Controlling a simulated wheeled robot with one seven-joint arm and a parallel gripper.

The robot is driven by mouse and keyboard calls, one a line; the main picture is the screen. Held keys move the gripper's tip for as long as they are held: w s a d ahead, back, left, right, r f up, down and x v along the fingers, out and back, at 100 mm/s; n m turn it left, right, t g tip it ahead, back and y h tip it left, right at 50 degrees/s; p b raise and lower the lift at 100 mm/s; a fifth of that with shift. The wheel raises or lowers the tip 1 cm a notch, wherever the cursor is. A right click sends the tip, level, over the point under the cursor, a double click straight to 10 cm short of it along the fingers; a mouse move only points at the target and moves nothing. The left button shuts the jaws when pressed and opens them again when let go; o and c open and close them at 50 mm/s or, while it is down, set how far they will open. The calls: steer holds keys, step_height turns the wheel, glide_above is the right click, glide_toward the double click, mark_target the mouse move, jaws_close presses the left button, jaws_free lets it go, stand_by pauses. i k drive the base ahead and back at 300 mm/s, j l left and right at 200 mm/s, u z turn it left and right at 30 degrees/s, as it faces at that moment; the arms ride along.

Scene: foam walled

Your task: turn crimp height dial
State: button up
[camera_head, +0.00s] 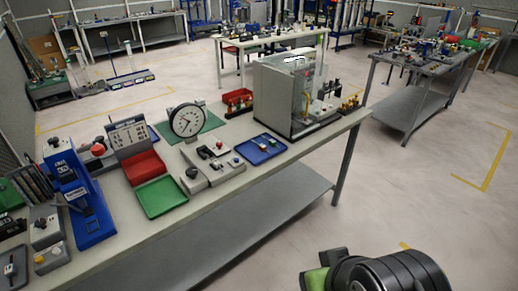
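No label is readable, so I cannot tell for sure which part is the crimp height dial. A blue upright press (82,200) stands at the left of the near bench, with a dark round knob (53,141) at its top. A large white-faced round gauge (187,121) stands mid-bench. A small black knob (192,173) sits on a grey block in front of it. My black arm end (390,272) shows at the bottom right, over the floor and apart from the bench. Grey and green parts at its left may belong to my gripper; its fingertips cannot be made out.
The near grey bench (240,190) also holds a red tray (143,167), a green tray (160,196), a blue tray (261,149) and a clear-fronted cabinet (290,92). Open floor (420,190) lies right of the bench. Other cluttered benches stand behind.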

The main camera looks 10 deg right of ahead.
mark_target(54, 141)
steer(key=u, duration=1.45)
